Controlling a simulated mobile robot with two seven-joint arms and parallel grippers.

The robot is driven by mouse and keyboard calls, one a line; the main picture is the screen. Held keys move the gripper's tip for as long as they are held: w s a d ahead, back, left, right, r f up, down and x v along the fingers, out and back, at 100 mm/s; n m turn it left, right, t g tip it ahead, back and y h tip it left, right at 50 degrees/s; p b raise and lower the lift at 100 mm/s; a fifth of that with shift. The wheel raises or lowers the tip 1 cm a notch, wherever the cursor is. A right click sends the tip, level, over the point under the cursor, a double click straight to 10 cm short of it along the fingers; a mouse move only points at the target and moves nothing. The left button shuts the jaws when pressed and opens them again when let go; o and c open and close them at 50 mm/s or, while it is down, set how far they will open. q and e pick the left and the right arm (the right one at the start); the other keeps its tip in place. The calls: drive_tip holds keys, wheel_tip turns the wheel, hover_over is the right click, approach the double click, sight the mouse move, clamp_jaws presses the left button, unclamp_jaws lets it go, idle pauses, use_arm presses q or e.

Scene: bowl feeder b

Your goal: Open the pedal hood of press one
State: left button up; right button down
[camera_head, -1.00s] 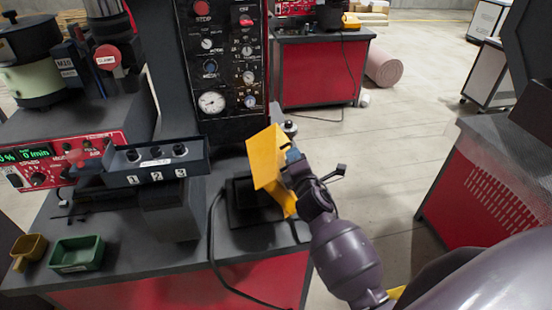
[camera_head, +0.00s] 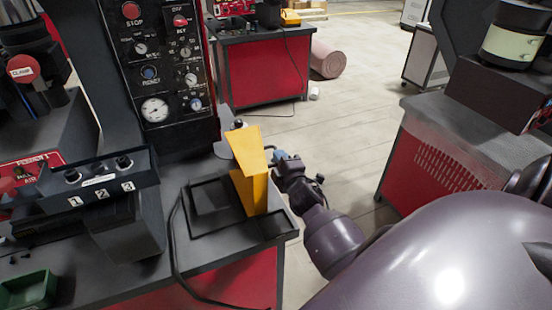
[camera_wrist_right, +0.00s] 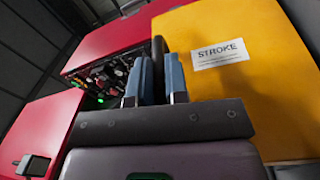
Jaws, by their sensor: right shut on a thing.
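The yellow pedal hood (camera_head: 252,190) stands raised at the right front of press one's dark bench top (camera_head: 130,270), with its flat panel slanting at the top. Left of it lies a black pedal base (camera_head: 208,203), largely uncovered. My left gripper is not in view.
The press's control panel (camera_head: 160,70) rises behind the hood. A 1-2-3 switch box (camera_head: 100,183) stands left, with a black cable (camera_head: 172,240) between. A red bench (camera_head: 440,150) is at the right. Open floor (camera_head: 350,130) lies beyond my right arm.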

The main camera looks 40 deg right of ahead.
drive_tip(key=shift+r, duration=0.1)
drive_tip(key=c, duration=1.2)
unclamp_jaws()
drive_tip(key=shift+o, duration=0.2)
drive_tip(key=v, duration=1)
drive_tip(key=shift+s+b, duration=0.3)
drive_tip(key=shift+s, duration=0.1)
